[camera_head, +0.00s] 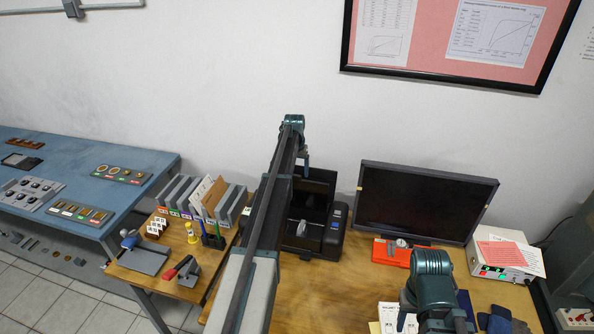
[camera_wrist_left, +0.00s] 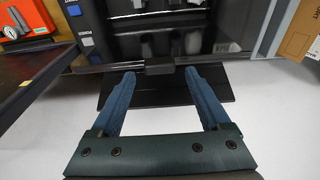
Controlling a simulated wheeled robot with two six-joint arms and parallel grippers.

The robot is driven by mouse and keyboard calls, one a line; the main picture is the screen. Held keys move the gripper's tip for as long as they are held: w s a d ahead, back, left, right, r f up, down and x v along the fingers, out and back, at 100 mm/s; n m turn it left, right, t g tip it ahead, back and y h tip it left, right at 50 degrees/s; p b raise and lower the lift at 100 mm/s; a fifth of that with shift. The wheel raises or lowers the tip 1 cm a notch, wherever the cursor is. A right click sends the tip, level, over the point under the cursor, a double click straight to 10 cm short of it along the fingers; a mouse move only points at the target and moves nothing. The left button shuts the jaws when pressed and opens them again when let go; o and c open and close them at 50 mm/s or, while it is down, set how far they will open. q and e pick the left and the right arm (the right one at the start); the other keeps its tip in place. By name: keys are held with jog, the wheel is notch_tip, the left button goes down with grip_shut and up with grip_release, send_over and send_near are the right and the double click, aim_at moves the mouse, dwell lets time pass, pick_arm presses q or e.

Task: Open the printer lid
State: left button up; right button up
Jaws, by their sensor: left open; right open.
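The black printer (camera_head: 334,232) stands on the wooden desk, partly hidden behind my left arm in the head view. A dark upright panel (camera_head: 318,187) shows at its back; I cannot tell whether this is the lid. In the left wrist view a glossy black printer surface (camera_wrist_left: 125,45) carries a small dark tab (camera_wrist_left: 159,66) at its edge. My left gripper (camera_wrist_left: 157,76) is open, its blue fingers on either side of the tab; contact is unclear. It shows above the printer in the head view (camera_head: 305,163). My right gripper (camera_head: 481,312) is open and empty, low at the right.
A monitor (camera_head: 425,203) stands right of the printer, with a red gauge box (camera_head: 388,252) before it. A white box (camera_head: 503,257) is further right. Binders (camera_head: 186,197) and pens stand at left. The wall is close behind the printer.

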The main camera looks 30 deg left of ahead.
pick_arm(q)
notch_tip(320, 180, up, 13)
jog(key=s+p, duration=0.2)
jog(key=p, duration=1)
jog(key=shift+d, duration=0.25)
jog(key=shift+w+f, duration=0.1)
jog(key=shift+f, duration=0.05)
jog(key=s+d+f+m+b, duration=0.1)
jog(key=s+d+f+b, duration=0.4)
jog(key=d, duration=0.4)
jog(key=s+d+f+m+g+b, duration=0.1)
jog(key=s+d+f+b, duration=0.15)
jog(key=s+d, duration=0.5)
jog(key=s+d+f+m+b, duration=0.1)
jog(key=s+d+f+b, duration=0.3)
jog(key=d, duration=0.7)
jog(key=s+d+f+m+b, duration=0.1)
jog(key=s+d+f+b, duration=0.2)
jog(key=s, duration=0.4)
jog(key=s+d+f+m+b, duration=0.1)
jog(key=s+d+f+b, duration=0.2)
jog(key=s+d, duration=0.2)
jog(key=s+d+f+m+b, duration=0.1)
jog(key=s+d+f+b, duration=0.1)
jog(key=s, duration=0.8)
jog(key=shift+s+d+f+m+g+y+b, duration=0.3)
jog(key=shift+d+f+g+y+b, duration=0.15)
jog(key=shift+d, duration=0.75)
